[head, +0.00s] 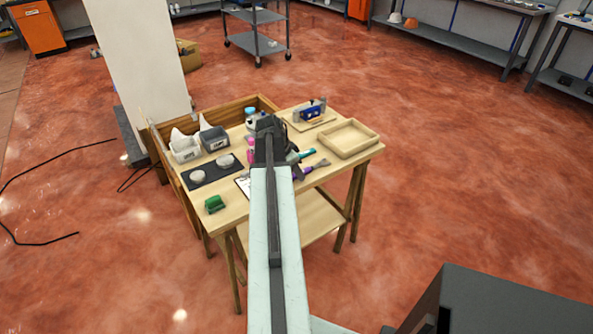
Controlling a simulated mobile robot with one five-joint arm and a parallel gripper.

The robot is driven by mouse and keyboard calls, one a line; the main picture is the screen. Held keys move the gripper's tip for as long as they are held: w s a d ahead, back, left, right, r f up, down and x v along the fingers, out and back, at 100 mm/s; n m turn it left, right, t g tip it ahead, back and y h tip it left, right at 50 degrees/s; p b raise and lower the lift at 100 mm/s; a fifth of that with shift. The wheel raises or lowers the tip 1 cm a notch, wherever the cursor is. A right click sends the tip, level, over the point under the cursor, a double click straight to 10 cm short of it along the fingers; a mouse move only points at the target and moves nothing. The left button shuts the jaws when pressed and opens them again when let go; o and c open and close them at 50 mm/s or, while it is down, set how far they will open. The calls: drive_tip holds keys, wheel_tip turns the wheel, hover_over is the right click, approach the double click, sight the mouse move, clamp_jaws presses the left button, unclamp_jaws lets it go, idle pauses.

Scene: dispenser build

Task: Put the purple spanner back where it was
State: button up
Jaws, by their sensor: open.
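A purple-handled tool with a grey end, which looks like the purple spanner (309,168), lies on the wooden table (228,228), just right of my arm. Part of it may be hidden by the arm. My gripper (270,128) is over the middle of the table, seen from behind, above and left of the spanner in the picture. It is open and does not appear to hold the spanner. The fingertips are mostly hidden by the arm, so their height above the table is hard to tell. A teal-handled tool (307,153) lies just behind the spanner.
A shallow wooden tray (373,144) is at the table's right, with a blue device (313,112) on a board behind. White (185,150) and grey (214,139) bins, a dark mat (207,180) and a green object (214,204) are left. A pink bottle (251,145) stands beside my gripper.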

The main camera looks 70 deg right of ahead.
drive_tip(key=p+v, duration=1.1)
drive_tip(key=v, duration=0.1)
drive_tip(key=shift+r, duration=0.2)
drive_tip(key=w+a+f+n+t+y, duration=0.15)
drive_tip(key=w+a+n, duration=0.85)
drive_tip(key=w+a, duration=1.05)
drive_tip(key=w+a+n+y, duration=0.1)
drive_tip(key=a+n, duration=0.6)
drive_tip(key=a, duration=1.1)
drive_tip(key=w+a+n+t+y, duration=0.1)
drive_tip(key=w+a+n, duration=0.3)
drive_tip(key=a, duration=1.5)
drive_tip(key=n, duration=0.3)
drive_tip(key=shift+a+f+n, duration=0.25)
drive_tip(key=shift+n, duration=0.05)
